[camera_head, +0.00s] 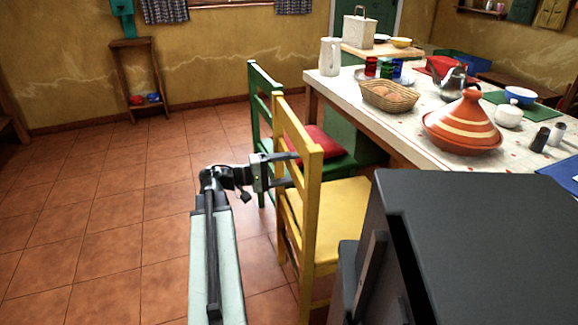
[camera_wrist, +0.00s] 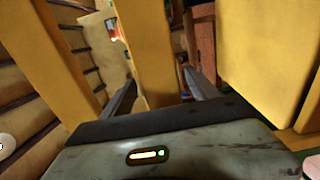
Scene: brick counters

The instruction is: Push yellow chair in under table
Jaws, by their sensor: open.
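The yellow chair (camera_head: 338,212) stands upright beside the table (camera_head: 341,90), its seat partly hidden by the dark block at lower right. My gripper (camera_head: 296,169) is at the chair's backrest, with its fingers pointing right. In the wrist view, my gripper (camera_wrist: 159,82) is open, with one finger on each side of a yellow bar of the chair (camera_wrist: 145,45). I cannot tell whether the fingers touch it. The table has a white patterned top and holds a tagine, basket and crockery.
A green chair (camera_head: 260,110) with a red cushion (camera_head: 317,142) stands just behind the yellow chair. A dark block (camera_head: 480,240) fills the lower right. The tiled floor (camera_head: 110,210) on the left is clear. A small stand (camera_head: 131,75) is by the wall.

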